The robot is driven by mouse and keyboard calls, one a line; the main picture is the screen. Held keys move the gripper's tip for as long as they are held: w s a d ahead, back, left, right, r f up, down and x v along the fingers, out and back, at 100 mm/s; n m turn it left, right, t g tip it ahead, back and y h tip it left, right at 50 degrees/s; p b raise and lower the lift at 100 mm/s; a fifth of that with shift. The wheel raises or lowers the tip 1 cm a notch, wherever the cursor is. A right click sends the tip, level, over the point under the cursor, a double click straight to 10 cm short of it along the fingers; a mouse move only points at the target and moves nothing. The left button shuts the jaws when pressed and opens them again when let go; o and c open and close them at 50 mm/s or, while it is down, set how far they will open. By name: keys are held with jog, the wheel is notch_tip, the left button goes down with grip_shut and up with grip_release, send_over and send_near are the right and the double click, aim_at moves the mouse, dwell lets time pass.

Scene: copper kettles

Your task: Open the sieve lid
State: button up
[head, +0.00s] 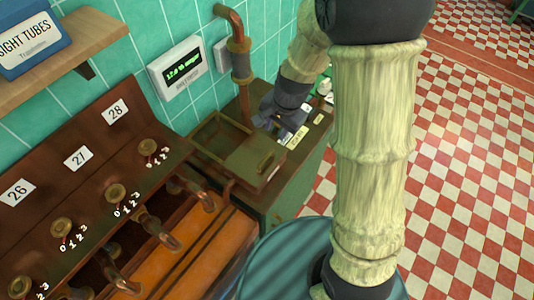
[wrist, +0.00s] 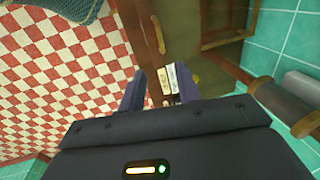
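The sieve lid (head: 252,153) appears to be the flat olive-brown panel with a small dark handle (head: 264,163), lying on the box on the green cabinet. Beside it is a shallow framed recess (head: 215,130). My gripper (head: 284,129) is over the cabinet top, behind and right of the lid, and apart from the handle. In the wrist view my gripper (wrist: 160,92) has its two fingers spread with nothing held between them. Small labels on the cabinet top (wrist: 172,78) show beyond the fingers. The framed box edge (wrist: 221,41) shows at the upper right there.
A vertical copper pipe (head: 240,65) rises behind the box by the tiled wall. A wall display (head: 183,68) hangs left of it. Numbered taps (head: 116,193) and bent spouts (head: 158,232) stand at left. The checkered floor (head: 475,160) at right is clear.

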aim_at(266, 158)
jog(key=f, duration=0.5)
jog(key=w+a+f+p, duration=0.1)
jog(key=f, duration=0.5)
jog(key=w+a+f+p, duration=0.1)
jog(key=f, duration=0.4)
jog(key=shift+a+f, duration=0.25)
jog(key=shift+f, duration=0.15)
grip_shut()
